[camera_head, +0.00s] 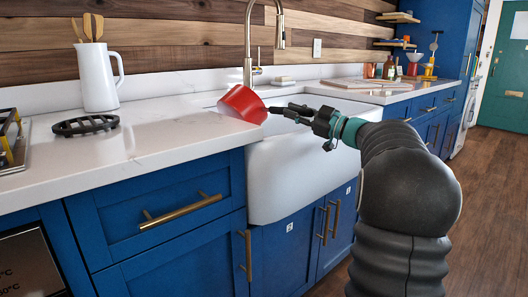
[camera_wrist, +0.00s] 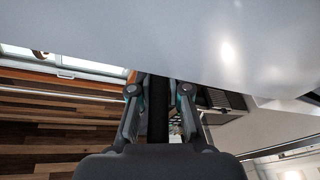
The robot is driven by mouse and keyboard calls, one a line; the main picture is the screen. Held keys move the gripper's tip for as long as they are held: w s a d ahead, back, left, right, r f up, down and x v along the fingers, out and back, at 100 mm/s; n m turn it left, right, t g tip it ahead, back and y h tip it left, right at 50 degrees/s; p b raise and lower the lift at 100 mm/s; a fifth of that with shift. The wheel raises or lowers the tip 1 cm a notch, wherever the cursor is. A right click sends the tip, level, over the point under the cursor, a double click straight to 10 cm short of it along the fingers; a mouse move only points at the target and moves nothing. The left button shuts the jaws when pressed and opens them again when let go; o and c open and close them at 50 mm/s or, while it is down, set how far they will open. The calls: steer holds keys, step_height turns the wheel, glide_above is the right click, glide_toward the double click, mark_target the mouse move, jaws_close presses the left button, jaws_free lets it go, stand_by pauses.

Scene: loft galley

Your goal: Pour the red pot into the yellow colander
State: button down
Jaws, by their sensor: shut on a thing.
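The red pot (camera_head: 242,104) is tilted, above the sink's left edge in the head view. Its dark handle points right, toward my gripper (camera_head: 292,110), which is shut on it. In the wrist view, my gripper (camera_wrist: 160,95) has a dark handle (camera_wrist: 158,112) between its two fingers. A large pale grey surface fills the top of that view; I cannot tell what it is. The yellow colander is not visible in either view. The sink's inside is mostly hidden, and the pot's contents cannot be seen.
The white sink (camera_head: 285,178) is set in the white counter (camera_head: 150,135). A tall brass faucet (camera_head: 248,45) stands behind the pot. A black trivet (camera_head: 85,125) and a white pitcher (camera_head: 99,78) are on the left. Bottles (camera_head: 388,68) and a board (camera_head: 365,84) are farther right.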

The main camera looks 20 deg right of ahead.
steer(key=shift+w+d+r+m+t+p, duration=0.1)
steer(key=shift+d+r+m+t+p, duration=0.25)
steer(key=shift+m, duration=0.35)
steer(key=shift+w+d+r+m+t+p, duration=0.15)
steer(key=shift+d+m+p, duration=0.2)
steer(key=shift+m+p, duration=0.3)
stand_by(1.2)
steer(key=shift+w+d+f+m+t+h+p, duration=0.15)
steer(key=shift+w+d+f+m+t+h, duration=0.1)
steer(key=shift+d+f+m, duration=0.25)
steer(key=shift+w+d+f+m+t+h+p, duration=0.15)
steer(key=shift+d+f+m+h, duration=0.1)
steer(key=shift+d+m, duration=0.35)
stand_by(0.4)
steer(key=shift+w+d+m+t+p, duration=0.15)
steer(key=shift+d+m+t+p, duration=0.25)
steer(key=shift+m+p, duration=0.75)
steer(key=shift+w+d+r+m+h, duration=0.2)
steer(key=shift+d+r+m+h, duration=0.4)
steer(key=shift+m, duration=0.5)
stand_by(0.4)
steer(key=shift+w+d+m+t+h, duration=0.15)
steer(key=shift+d+m+t+h, duration=0.25)
steer(key=shift+m, duration=0.7)
